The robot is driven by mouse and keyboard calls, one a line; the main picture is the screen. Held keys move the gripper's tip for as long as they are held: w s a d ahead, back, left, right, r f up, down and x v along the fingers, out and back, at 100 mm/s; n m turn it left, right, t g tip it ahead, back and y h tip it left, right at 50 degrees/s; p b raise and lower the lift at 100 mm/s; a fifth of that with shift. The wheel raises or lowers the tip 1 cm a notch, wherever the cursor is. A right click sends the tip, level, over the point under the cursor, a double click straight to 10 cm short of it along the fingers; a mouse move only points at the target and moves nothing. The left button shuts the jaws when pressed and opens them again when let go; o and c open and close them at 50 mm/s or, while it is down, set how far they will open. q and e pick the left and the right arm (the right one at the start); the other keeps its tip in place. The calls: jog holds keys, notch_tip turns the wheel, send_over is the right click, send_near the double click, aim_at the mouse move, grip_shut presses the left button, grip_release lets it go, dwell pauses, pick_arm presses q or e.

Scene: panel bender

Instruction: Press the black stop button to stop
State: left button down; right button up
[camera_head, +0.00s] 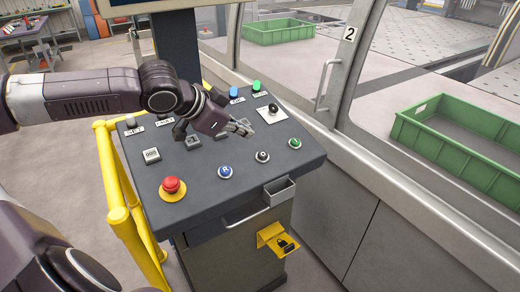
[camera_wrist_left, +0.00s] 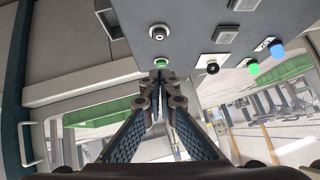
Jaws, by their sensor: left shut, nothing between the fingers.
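The black stop button (camera_head: 262,156) is a small dark round button in a pale ring, between a blue button (camera_head: 225,172) and a green button (camera_head: 294,143) near the front of the sloped control panel (camera_head: 245,195). In the left wrist view the black button (camera_wrist_left: 158,32) is above the green button (camera_wrist_left: 161,62). My left gripper (camera_head: 246,129) is shut and empty. It is over the panel, behind the black button in the head view and apart from it. In the wrist view its fingertips (camera_wrist_left: 160,76) appear just below the green button. My right gripper is not seen.
A red mushroom button (camera_head: 171,187) sits at the panel's front left. A black selector knob (camera_head: 272,109) is at the back right. Yellow rails (camera_head: 118,190) stand on the left. A glazed machine door (camera_head: 340,75) and a green crate (camera_head: 460,140) are on the right.

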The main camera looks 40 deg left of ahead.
aim_at(266, 153)
pick_arm(q)
jog(key=shift+b+x, duration=0.65)
jog(key=shift+x, duration=3.45)
jog(key=f, duration=0.3)
jog(key=shift+w+a, duration=0.25)
jog(key=shift+a, duration=0.05)
jog(key=shift+a+f, duration=0.2)
jog(key=shift+f, duration=0.4)
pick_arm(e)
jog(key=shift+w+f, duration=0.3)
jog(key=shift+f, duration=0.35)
